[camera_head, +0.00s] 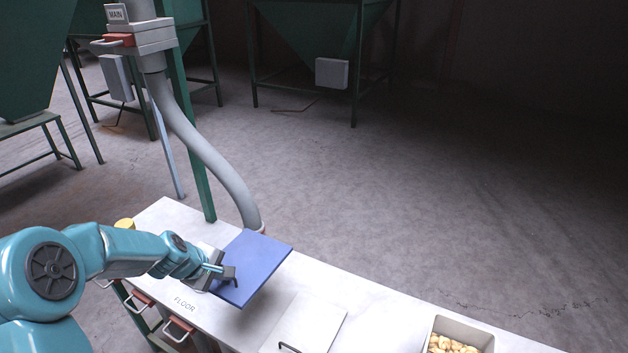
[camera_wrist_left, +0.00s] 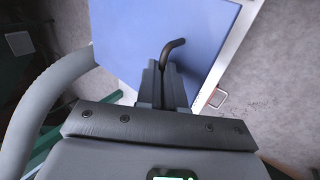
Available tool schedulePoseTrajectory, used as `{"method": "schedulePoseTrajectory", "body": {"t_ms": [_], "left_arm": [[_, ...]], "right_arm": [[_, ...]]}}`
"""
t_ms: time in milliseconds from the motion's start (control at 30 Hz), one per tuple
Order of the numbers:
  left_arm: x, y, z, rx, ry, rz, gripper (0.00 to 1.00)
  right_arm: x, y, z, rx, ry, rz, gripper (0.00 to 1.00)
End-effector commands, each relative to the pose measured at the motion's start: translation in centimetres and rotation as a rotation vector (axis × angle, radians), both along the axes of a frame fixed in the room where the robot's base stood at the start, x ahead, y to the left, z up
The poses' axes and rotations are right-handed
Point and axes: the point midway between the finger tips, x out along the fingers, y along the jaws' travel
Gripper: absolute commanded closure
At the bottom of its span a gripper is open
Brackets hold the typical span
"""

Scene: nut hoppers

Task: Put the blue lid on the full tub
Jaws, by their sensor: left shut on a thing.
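The blue lid (camera_head: 256,263) is a flat square panel with a dark bent handle. My left gripper (camera_head: 230,274) is shut on that handle, and the lid looks tilted and held above the white bench. In the left wrist view the lid (camera_wrist_left: 125,40) fills the upper middle, with the handle between the fingers of the gripper (camera_wrist_left: 166,70). A pale open tub (camera_head: 482,335) holding tan nuts (camera_head: 450,345) stands on the bench at the lower right, cut off by the picture's edge. My right gripper is not in view.
A pale flat panel with a dark handle (camera_head: 310,322) lies on the white bench (camera_head: 375,300) between lid and tub. A grey hose (camera_head: 200,145) comes down behind the lid from a pipe marked MAIN. Green hoppers stand behind.

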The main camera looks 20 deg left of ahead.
Motion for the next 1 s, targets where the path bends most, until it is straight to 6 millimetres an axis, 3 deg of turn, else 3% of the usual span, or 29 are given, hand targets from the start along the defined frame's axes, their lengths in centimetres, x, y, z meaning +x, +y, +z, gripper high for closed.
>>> {"method": "schedulePoseTrajectory", "body": {"t_ms": [133, 233, 333, 467, 600, 700, 900, 1000], "left_arm": [[0.4, -0.9, -0.4, 0.0, -0.001, -0.019, 1.0], [1.6, -3.2, -1.4, 0.0, -0.002, -0.069, 1.0], [3.0, -7.0, -2.6, -0.002, 0.0, -0.162, 1.0], [3.3, -12.6, -4.0, -0.004, 0.002, -0.394, 1.0], [2.0, -17.6, -4.9, -0.004, 0.002, -0.72, 1.0], [0.2, -20.2, -5.0, -0.006, 0.002, -0.981, 1.0], [-3.2, -21.7, -4.3, -0.005, 0.003, -1.361, 1.0], [-3.9, -21.9, -4.1, -0.004, 0.004, -1.449, 1.0]], "right_arm": [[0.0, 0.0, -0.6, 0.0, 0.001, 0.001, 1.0], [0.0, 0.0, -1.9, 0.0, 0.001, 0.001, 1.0], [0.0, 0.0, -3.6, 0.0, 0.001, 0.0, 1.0], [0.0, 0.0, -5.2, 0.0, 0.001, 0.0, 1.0], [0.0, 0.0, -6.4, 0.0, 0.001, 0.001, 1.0], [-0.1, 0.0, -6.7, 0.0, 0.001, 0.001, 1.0], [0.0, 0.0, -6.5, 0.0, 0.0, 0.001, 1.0], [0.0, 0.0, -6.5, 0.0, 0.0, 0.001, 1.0]]}}
